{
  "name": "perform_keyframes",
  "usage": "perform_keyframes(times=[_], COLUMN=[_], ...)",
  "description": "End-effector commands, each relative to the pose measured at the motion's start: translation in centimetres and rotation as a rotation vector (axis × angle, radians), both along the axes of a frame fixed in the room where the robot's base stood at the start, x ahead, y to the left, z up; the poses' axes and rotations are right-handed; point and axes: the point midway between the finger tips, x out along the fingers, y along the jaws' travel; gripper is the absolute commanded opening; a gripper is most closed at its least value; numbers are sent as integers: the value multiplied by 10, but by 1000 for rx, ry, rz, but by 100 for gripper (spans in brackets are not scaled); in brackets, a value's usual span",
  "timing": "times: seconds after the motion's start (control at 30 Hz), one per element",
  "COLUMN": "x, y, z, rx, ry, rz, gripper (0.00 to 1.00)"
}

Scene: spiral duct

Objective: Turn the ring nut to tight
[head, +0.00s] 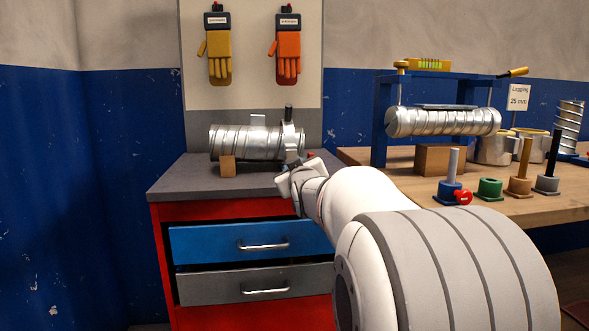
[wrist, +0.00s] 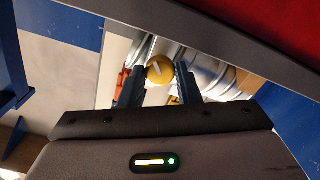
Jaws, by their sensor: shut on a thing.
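A silver spiral duct (head: 240,142) lies on the grey top of the red cabinet, with a clamp collar (head: 291,140) around its right end. My gripper (head: 284,180) is at the front edge of that top, just below the collar. In the wrist view, my gripper (wrist: 161,76) has a finger on each side of a round yellow piece (wrist: 160,68) with a pale line across its face. It appears to be the ring nut, and the fingers are shut on it. The ring nut is hidden behind my gripper in the head view. Its tightness cannot be told.
A small wooden block (head: 228,166) stands in front of the duct. The cabinet (head: 160,240) has a blue and a grey drawer. A wooden bench (head: 400,165) at right holds a blue stand (head: 380,120) with another duct, and several coloured pegs. Gloves (head: 219,58) hang behind.

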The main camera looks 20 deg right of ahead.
Motion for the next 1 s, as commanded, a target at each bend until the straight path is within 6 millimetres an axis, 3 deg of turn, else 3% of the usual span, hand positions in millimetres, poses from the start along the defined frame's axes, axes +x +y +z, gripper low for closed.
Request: perform_keyframes(times=[1.0], x=[1], y=[1], z=[0], rx=[928], ry=[-268], rz=[1], gripper=[7])
